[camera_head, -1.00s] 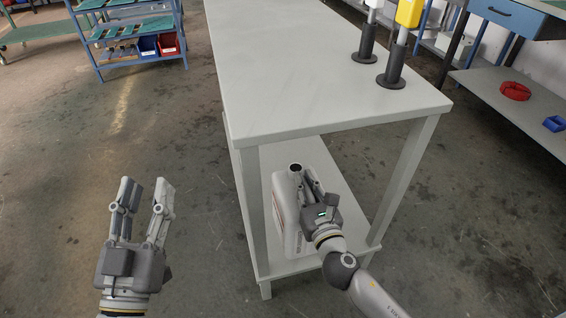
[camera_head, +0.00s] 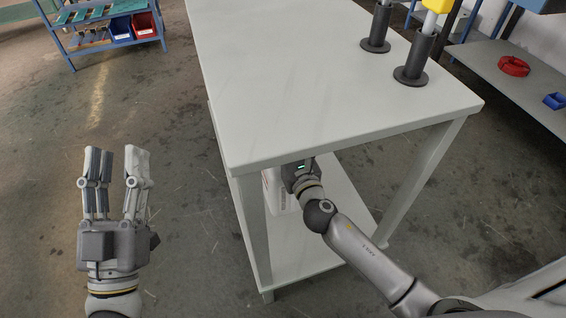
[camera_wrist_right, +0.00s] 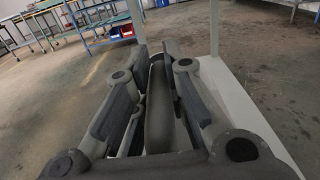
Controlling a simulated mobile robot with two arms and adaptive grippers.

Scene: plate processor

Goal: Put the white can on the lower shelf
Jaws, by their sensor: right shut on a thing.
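The white can (camera_head: 273,190) is under the table top, over the lower shelf (camera_head: 310,258). The tabletop edge and my right gripper hide most of it. I cannot tell whether its base touches the shelf. My right gripper (camera_head: 299,174) is below the tabletop edge at the can, its fingers hidden in the head view. In the right wrist view it is shut on a rounded grey-looking part (camera_wrist_right: 158,110) between its fingers, apparently the can's handle. My left gripper (camera_head: 115,165) is open and empty, left of the table over the floor.
The white table top (camera_head: 320,85) overhangs the shelf, with legs (camera_head: 425,180) at its corners. Two dark post holders (camera_head: 414,62) stand on the table's right side. A blue rack with bins (camera_head: 121,31) is at the back left. The shelf's front part is clear.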

